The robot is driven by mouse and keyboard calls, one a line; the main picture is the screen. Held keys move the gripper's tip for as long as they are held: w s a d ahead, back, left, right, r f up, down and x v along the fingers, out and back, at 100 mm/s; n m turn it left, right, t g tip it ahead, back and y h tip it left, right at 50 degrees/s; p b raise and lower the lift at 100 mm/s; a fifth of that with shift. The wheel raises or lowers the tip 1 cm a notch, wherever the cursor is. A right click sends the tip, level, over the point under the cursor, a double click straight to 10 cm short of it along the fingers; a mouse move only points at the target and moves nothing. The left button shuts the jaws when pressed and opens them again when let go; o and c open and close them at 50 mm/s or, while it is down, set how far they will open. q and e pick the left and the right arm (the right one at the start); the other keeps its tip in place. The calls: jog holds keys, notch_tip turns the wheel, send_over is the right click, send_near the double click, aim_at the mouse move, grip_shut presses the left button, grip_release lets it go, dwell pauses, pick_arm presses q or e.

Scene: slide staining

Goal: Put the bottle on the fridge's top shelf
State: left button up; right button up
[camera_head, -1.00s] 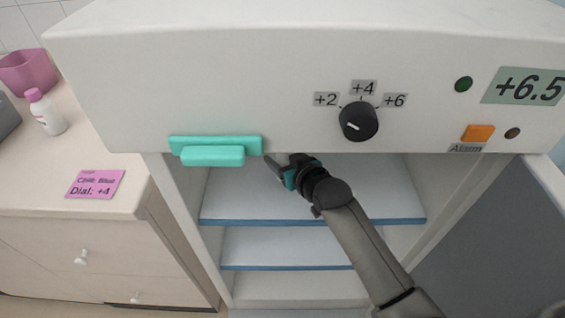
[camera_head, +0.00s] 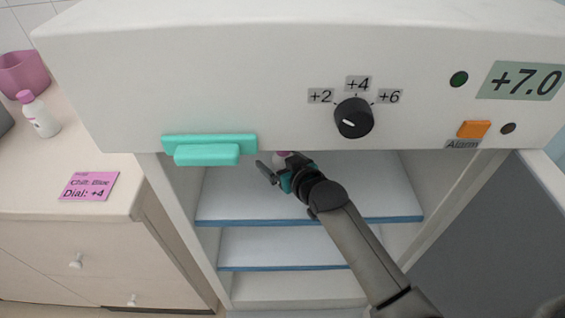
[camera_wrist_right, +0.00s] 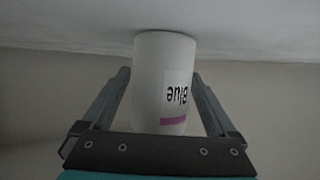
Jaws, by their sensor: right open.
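The white bottle (camera_wrist_right: 160,85) labelled "Blue" shows upside down in the right wrist view, with its base against a pale surface. In the head view only a bit of its pink cap (camera_head: 283,154) shows under the fridge's upper panel. It is inside the fridge, over the top shelf (camera_head: 350,195). My right gripper (camera_head: 270,170) reaches into the fridge there. In the wrist view its fingers (camera_wrist_right: 160,75) stand apart on either side of the bottle, with small gaps visible. The bottle's base is hidden in the head view. My left gripper is not in view.
The fridge's front panel (camera_head: 270,90) overhangs the opening, with a teal handle (camera_head: 208,150) and a dial (camera_head: 354,118). The display (camera_head: 522,82) reads +7.0. Another pink-capped bottle (camera_head: 40,118) and a pink note (camera_head: 88,187) are on the left counter.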

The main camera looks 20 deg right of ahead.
jog(key=p+v, duration=0.3)
jog(key=v, duration=0.8)
jog(key=shift+s+d+r+p, duration=0.1)
jog(key=shift+s+r+p, duration=0.1)
jog(key=shift+s+p, duration=0.15)
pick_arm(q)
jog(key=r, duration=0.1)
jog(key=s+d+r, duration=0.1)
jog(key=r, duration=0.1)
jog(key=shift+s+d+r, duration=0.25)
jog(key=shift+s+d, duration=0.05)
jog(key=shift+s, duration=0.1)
pick_arm(e)
jog(key=shift+s, duration=0.1)
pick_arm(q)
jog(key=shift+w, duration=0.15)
